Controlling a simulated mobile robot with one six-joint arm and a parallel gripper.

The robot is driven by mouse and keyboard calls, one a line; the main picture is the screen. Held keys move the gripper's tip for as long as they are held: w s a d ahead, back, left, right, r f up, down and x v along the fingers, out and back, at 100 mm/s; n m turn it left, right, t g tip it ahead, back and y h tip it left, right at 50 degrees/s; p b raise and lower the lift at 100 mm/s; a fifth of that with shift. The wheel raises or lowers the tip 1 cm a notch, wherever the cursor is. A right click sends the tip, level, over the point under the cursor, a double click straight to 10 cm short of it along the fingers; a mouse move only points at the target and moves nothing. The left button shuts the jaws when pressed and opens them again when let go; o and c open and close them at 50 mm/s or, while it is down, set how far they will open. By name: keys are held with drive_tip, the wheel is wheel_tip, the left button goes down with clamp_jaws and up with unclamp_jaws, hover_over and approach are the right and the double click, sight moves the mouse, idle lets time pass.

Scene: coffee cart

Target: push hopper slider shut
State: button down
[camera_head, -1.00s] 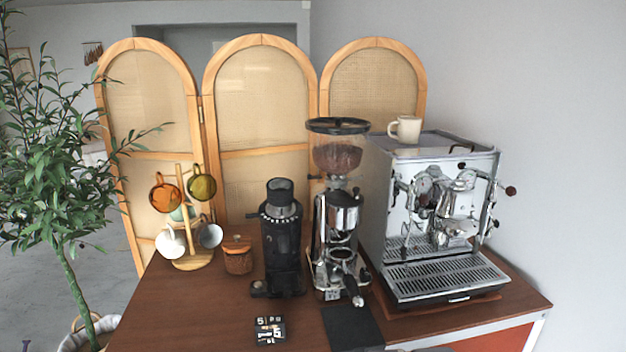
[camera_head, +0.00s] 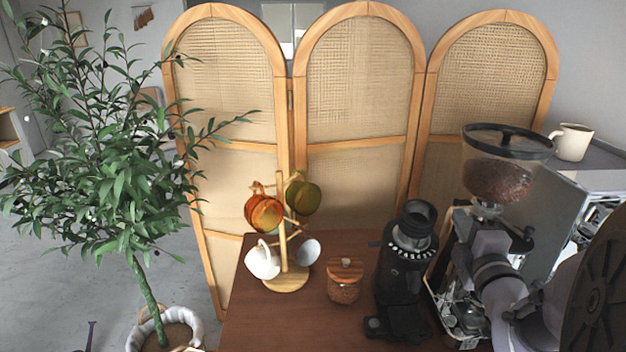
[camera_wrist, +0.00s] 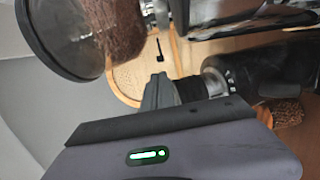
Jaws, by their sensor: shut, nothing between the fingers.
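The hopper (camera_head: 497,180) is a clear bowl with a dark lid, filled with beans, on top of the chrome grinder. In the wrist view, the hopper (camera_wrist: 115,28) lies sideways at upper left. A small dark tab (camera_wrist: 159,49), apparently the slider, stands out from near its neck. My gripper (camera_wrist: 160,90) is shut and empty, just below that tab in the wrist picture with a visible gap.
A black grinder (camera_head: 403,275) stands left of the chrome one, close beside my gripper in the wrist view. A wooden-lidded jar (camera_head: 344,282) and a mug tree (camera_head: 286,278) stand farther left. A folding screen (camera_head: 357,80) is behind.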

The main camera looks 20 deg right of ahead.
sight(457, 204)
drive_tip(key=x, duration=0.6)
drive_tip(key=shift+a+f, duration=0.15)
drive_tip(key=shift+f, duration=0.05)
drive_tip(key=shift+s+d+f+b, duration=0.15)
drive_tip(key=shift+d+b, duration=0.75)
drive_tip(key=shift+d, duration=0.2)
drive_tip(key=shift+s+d+r, duration=0.1)
drive_tip(key=shift+d+r, duration=0.1)
drive_tip(key=shift+d, duration=0.1)
